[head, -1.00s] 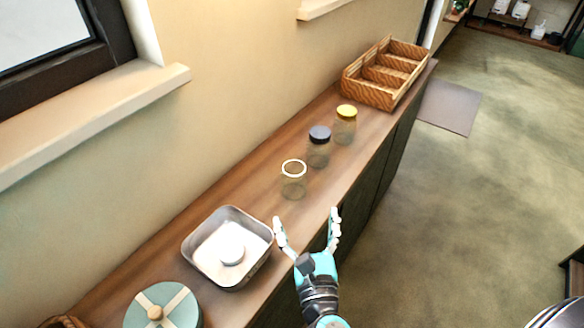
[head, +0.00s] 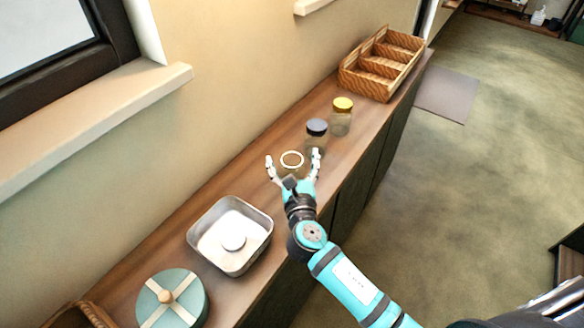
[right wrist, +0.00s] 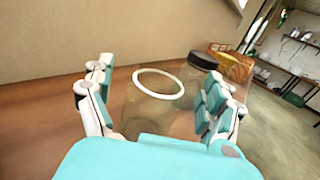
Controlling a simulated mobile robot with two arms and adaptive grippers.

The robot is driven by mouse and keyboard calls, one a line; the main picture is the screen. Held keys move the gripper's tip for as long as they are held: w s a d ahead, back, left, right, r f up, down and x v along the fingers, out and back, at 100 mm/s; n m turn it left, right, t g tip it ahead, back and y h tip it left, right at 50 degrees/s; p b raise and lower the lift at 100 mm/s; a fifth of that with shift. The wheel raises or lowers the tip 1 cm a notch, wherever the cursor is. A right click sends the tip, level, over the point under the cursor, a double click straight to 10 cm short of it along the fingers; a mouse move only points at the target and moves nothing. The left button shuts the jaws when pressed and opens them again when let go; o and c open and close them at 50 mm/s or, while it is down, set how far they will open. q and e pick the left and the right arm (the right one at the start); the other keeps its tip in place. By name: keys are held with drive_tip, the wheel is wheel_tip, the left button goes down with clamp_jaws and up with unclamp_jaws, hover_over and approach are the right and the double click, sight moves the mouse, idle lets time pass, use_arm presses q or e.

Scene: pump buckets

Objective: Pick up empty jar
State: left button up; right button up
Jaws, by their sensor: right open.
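The empty jar is clear glass with no lid and a pale rim (head: 292,160). It stands upright on the wooden counter (head: 215,180). My right gripper (head: 293,162) is open, with one finger on each side of the jar. In the right wrist view the jar (right wrist: 155,108) sits between the spread fingers, and I cannot tell whether either finger touches it. The gripper hides most of the jar's body in the head view. My left gripper is not in view.
A dark-lidded jar (head: 316,128) stands close behind the empty jar, and a yellow-lidded jar (head: 341,117) is farther back. A wicker organizer (head: 370,87) is at the far end. A metal pan (head: 196,238) and a green round box (head: 185,313) are nearer.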

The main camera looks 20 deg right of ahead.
drive_tip(key=shift+w+d, duration=0.1)
drive_tip(key=shift+w, duration=0.5)
drive_tip(key=c, duration=1.5)
